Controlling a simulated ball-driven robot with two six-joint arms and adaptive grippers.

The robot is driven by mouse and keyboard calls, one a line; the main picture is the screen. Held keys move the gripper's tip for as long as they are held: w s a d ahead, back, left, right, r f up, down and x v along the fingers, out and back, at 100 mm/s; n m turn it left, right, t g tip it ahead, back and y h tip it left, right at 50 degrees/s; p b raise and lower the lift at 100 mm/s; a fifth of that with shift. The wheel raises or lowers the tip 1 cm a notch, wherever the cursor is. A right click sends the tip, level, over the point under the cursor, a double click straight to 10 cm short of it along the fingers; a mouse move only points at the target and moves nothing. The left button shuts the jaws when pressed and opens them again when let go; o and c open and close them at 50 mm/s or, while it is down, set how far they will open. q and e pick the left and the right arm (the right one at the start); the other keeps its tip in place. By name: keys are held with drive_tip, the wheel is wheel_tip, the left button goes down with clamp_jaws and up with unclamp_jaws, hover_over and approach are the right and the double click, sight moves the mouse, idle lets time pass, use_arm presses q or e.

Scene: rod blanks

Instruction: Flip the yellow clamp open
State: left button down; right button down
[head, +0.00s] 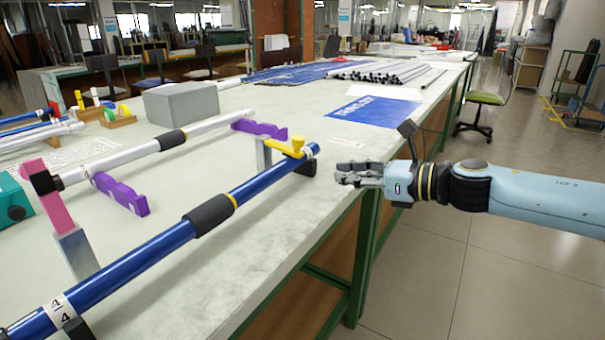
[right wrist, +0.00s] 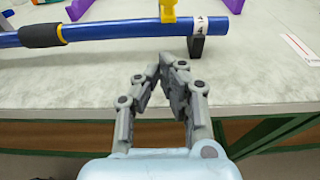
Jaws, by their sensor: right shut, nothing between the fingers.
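The yellow clamp (head: 287,148) sits on top of a grey post and over the blue rod (head: 255,188), near the rod's far end. In the right wrist view the yellow clamp (right wrist: 169,10) shows at the top edge, partly cut off, against the rod (right wrist: 120,30). My right gripper (head: 341,173) is shut and empty at the table's edge, to the right of the clamp and apart from it. Its closed fingers (right wrist: 166,68) point toward the rod in the wrist view. My left gripper is out of view.
A pink clamp (head: 50,188) stands on another post at the left. A white rod (head: 140,152) lies behind the blue one, with purple supports (head: 120,193) near it. A grey box (head: 182,104) stands farther back. Bare tabletop (head: 285,222) lies right of the blue rod.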

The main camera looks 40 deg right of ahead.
drive_tip(key=p+x, duration=0.1)
drive_tip(key=x, duration=0.9)
drive_tip(key=shift+s, duration=0.1)
